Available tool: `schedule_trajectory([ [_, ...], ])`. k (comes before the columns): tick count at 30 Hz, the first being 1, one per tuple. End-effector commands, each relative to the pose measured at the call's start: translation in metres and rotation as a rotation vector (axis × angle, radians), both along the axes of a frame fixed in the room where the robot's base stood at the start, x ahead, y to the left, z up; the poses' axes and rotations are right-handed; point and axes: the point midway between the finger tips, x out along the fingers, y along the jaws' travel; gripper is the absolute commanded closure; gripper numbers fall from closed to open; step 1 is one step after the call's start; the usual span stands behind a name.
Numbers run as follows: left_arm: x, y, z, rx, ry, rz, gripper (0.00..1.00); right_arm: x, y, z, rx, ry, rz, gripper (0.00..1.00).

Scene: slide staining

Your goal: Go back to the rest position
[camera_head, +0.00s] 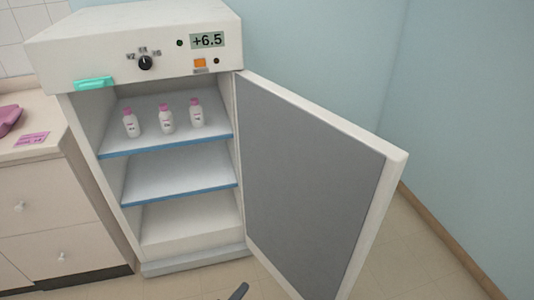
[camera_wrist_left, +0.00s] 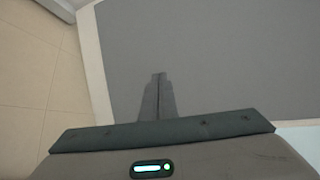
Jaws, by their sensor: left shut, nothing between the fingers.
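My left gripper (camera_head: 238,292) shows only as a dark tip at the bottom edge of the head view, low in front of the open cabinet door. In the left wrist view my left gripper (camera_wrist_left: 158,78) is shut, its two fingers together with nothing between them. The grey inner panel of the door (camera_wrist_left: 220,55) fills most of that view behind the fingers. I cannot tell how far the fingers are from the door. My right gripper is not in view.
A white cabinet (camera_head: 190,262) stands open, its door (camera_head: 310,185) swung out to the right. Three white bottles with pink caps (camera_head: 166,120) stand on the upper shelf (camera_head: 150,148); the middle shelf (camera_head: 180,180) is empty. A counter (camera_head: 50,155) is at left.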

Motion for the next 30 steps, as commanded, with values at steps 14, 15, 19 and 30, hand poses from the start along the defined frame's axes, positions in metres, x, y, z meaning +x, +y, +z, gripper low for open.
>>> schedule_trajectory([
  [14, -0.161, 0.105, -0.216, -0.879, 0.919, 1.016, 1.00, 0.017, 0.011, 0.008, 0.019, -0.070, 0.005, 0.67],
  [15, -0.176, 0.107, -0.226, -0.930, 0.960, 1.086, 1.00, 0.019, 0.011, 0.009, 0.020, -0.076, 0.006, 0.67],
  [19, -0.214, 0.111, -0.248, -1.048, 1.048, 1.253, 1.00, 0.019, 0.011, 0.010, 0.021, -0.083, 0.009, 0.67],
  [30, -0.233, 0.112, -0.258, -1.108, 1.089, 1.340, 1.00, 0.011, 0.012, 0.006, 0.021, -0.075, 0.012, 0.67],
])
